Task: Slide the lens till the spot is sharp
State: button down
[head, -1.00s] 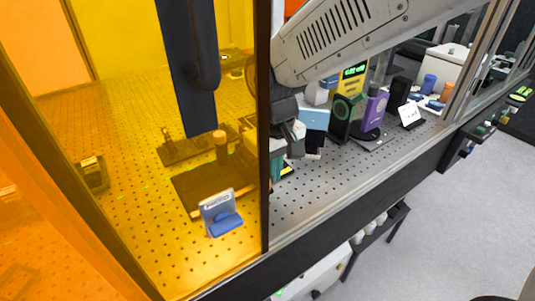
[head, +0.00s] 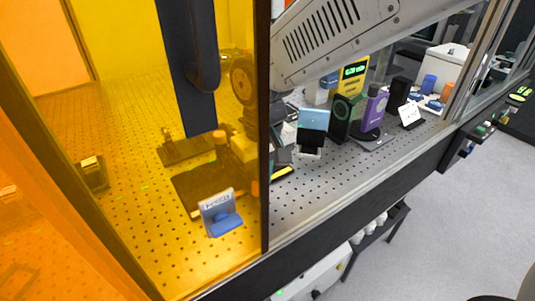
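My gripper (head: 241,158) shows through the amber panel, with my wrist (head: 243,80) above it. It is beside a small upright knob or post (head: 220,138) over a dark base plate (head: 195,187). The tint and overlap hide its fingertips, so I cannot tell whether it touches the post or is open. I cannot pick out the lens for certain; it may be on this post. No light spot can be made out. A small pale-blue screen or plate (head: 313,120) stands right of the panel's edge.
A labelled card on a blue stand (head: 222,215) is in front of the base plate. A yellow meter (head: 352,75) and purple device (head: 374,108) stand right. The perforated bench (head: 300,205) is clear in front.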

jog(key=shift+s+a, duration=0.4)
jog(key=shift+a, duration=0.2)
jog(key=shift+w+d, duration=0.1)
jog(key=shift+d, duration=0.05)
jog(key=shift+w+d, duration=0.25)
jog(key=shift+d, duration=0.1)
notch_tip(320, 180, up, 9)
dwell(1.0)
jog(key=s+d+m, duration=0.2)
jog(key=s+d, duration=0.3)
jog(key=d, duration=0.4)
jog(key=s+d+m+t, duration=0.1)
jog(key=s+d+m, duration=0.1)
jog(key=s+d, duration=0.3)
jog(key=s+d+m, duration=0.2)
jog(key=s+d, duration=0.3)
jog(key=d, duration=0.8)
jog(key=shift+s+d+m, duration=0.15)
jog(key=shift+d+m, duration=0.2)
jog(key=shift+m, duration=0.05)
